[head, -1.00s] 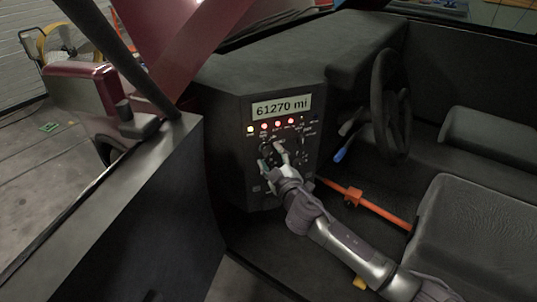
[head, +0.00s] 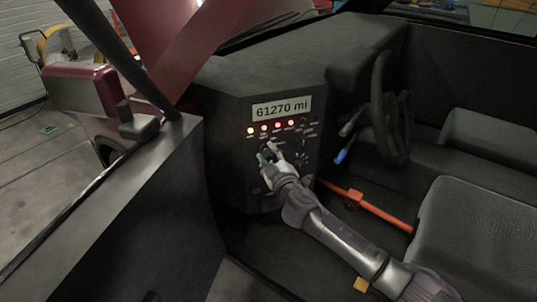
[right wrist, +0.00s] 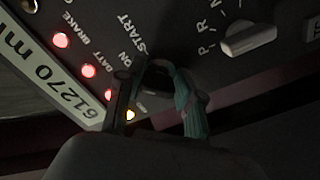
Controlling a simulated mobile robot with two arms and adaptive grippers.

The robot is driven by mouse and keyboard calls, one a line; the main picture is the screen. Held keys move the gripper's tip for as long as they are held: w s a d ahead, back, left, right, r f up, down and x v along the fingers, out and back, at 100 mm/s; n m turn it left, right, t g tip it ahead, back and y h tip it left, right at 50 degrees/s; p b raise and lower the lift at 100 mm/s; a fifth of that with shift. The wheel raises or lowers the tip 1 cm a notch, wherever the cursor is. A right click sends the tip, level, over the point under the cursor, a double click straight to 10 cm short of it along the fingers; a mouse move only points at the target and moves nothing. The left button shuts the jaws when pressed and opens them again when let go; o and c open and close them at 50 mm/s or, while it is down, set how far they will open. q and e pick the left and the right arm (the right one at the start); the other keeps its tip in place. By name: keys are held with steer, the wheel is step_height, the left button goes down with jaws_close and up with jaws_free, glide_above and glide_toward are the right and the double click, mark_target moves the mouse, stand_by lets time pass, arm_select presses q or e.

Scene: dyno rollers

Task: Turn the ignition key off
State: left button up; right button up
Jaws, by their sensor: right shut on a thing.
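The ignition key (right wrist: 155,78) is a dark piece in the dash panel (head: 290,185), close to the printed words ON and START in the right wrist view. One yellow and several red warning lights (head: 277,125) are lit. The display (head: 281,107) reads 61270 mi. My left gripper is in neither view.
A gear selector knob (right wrist: 248,42) with P, R, N marks sits near the key. The steering wheel (head: 385,105) and a blue-tipped lever (head: 340,156) are to the right. The open door (head: 120,220) stands at left, an orange bar (head: 375,208) below right.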

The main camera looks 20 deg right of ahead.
steer(key=shift+d+r, duration=0.1)
steer(key=shift+r, duration=0.1)
jaws_close()
steer(key=shift+r+n+p, duration=0.15)
steer(key=shift+n+p, duration=0.35)
steer(key=shift+n, duration=1.2)
steer(key=n+p, duration=0.1)
steer(key=n, duration=0.4)
steer(key=shift+r, duration=0.2)
steer(key=shift+n, duration=0.4)
steer(key=o, duration=1)
jaws_free()
steer(key=shift+o, duration=0.4)
steer(key=shift+w+f, duration=0.15)
steer(key=shift+f, duration=0.15)
